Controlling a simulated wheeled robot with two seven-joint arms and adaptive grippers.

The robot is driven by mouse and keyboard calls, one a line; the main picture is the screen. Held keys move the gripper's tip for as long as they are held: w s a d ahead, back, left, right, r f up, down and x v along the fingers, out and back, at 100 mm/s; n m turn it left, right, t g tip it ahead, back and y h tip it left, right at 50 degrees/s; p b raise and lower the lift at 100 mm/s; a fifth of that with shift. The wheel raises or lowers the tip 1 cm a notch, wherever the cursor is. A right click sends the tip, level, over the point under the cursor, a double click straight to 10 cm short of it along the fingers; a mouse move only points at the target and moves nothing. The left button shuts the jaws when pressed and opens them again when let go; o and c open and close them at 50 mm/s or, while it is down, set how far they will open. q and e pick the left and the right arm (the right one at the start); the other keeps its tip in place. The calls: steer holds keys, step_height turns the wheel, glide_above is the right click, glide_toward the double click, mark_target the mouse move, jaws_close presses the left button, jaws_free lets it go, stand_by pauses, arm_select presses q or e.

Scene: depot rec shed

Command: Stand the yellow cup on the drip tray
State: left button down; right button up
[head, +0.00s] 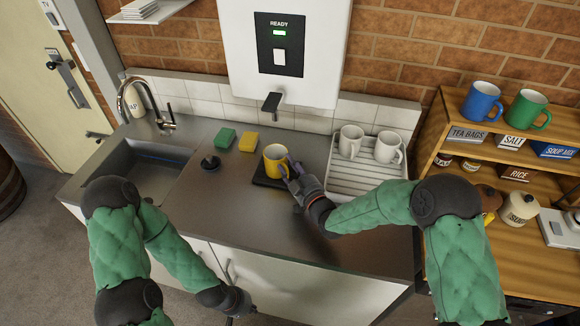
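The yellow cup (275,160) is upright at the dark, flat drip tray (261,181), below the wall boiler's spout. It looks to be standing on the tray, but its base is partly hard to see, so I cannot tell if it bears fully on it. My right gripper (291,174) is at the cup's right side, where the handle would be. Its fingers overlap the cup's edge, and I cannot tell whether they are closed on it. My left gripper (232,318) hangs low in front of the cabinet, away from the cup, cut by the bottom edge.
The white boiler (330,45) with its spout (271,104) hangs above the tray. Two white mugs (351,141) stand on a ribbed rack (350,183) right. Front worktop is clear.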

steer(key=shift+s+f, duration=0.25)
steer(key=shift+f, duration=0.3)
steer(key=shift+w+a+r+p, duration=0.1)
steer(key=shift+r+p, duration=0.3)
steer(key=shift+p, duration=0.35)
steer(key=shift+d+r, duration=0.15)
steer(key=shift+d, duration=0.05)
steer(key=p+v, duration=0.1)
steer(key=v, duration=1)
steer(key=shift+s+d+r, duration=0.15)
steer(key=shift+s+r, duration=0.15)
steer(key=shift+r, duration=0.05)
steer(key=shift+r, duration=0.1)
